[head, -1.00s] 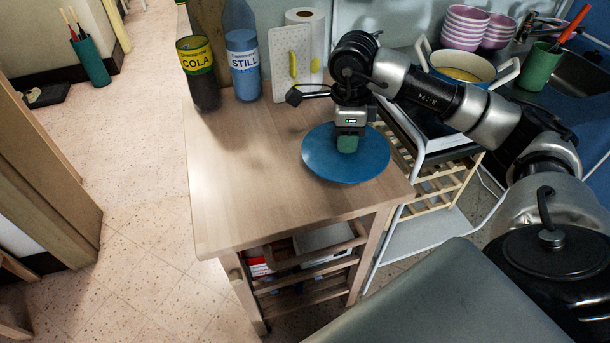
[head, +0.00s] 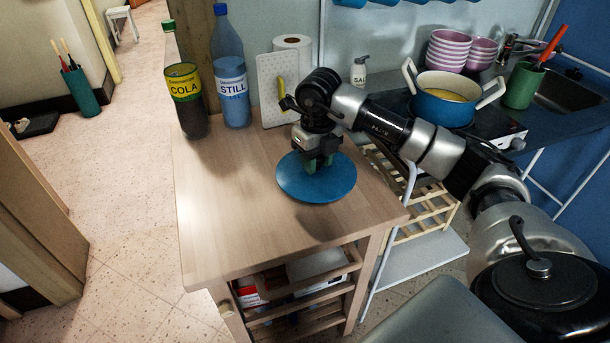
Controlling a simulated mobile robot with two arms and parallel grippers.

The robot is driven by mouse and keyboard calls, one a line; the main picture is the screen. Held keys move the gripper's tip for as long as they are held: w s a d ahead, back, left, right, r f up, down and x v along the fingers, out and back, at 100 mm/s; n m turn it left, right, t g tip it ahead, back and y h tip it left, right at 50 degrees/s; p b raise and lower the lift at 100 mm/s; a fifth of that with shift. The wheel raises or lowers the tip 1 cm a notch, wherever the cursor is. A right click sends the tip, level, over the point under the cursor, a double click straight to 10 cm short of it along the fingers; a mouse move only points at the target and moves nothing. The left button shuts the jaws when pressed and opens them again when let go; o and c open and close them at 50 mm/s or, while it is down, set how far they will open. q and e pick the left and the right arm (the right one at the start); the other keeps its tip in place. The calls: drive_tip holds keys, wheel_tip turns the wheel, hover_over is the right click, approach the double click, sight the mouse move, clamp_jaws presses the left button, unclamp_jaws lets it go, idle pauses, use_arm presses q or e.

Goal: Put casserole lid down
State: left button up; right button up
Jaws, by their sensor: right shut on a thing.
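My right gripper (head: 318,163) is shut on the blue casserole lid (head: 315,190), a round disc held near its middle from above. The lid is over the right part of the wooden cart top (head: 225,225). A dark shadow lies on the wood just in front of it, so it looks slightly above the surface; the exact gap is hard to tell. The blue casserole (head: 445,108) with light handles stands open on the stove at the back right, with yellow contents. My left gripper is not in view.
A cola bottle (head: 188,105), a water bottle (head: 233,95), a cutting board (head: 275,90) and a paper roll (head: 292,45) stand along the cart's back. The left and front of the cart top are clear.

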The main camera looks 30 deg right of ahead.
sight(305, 178)
drive_tip(key=shift+w+a+f, duration=0.75)
drive_tip(key=shift+a+f, duration=0.05)
drive_tip(key=shift+a, duration=0.2)
wheel_tip(305, 178, down, 4)
drive_tip(key=shift+r+p, duration=0.1)
drive_tip(key=shift+p, duration=0.3)
drive_tip(key=shift+f, duration=0.2)
drive_tip(key=o, duration=1)
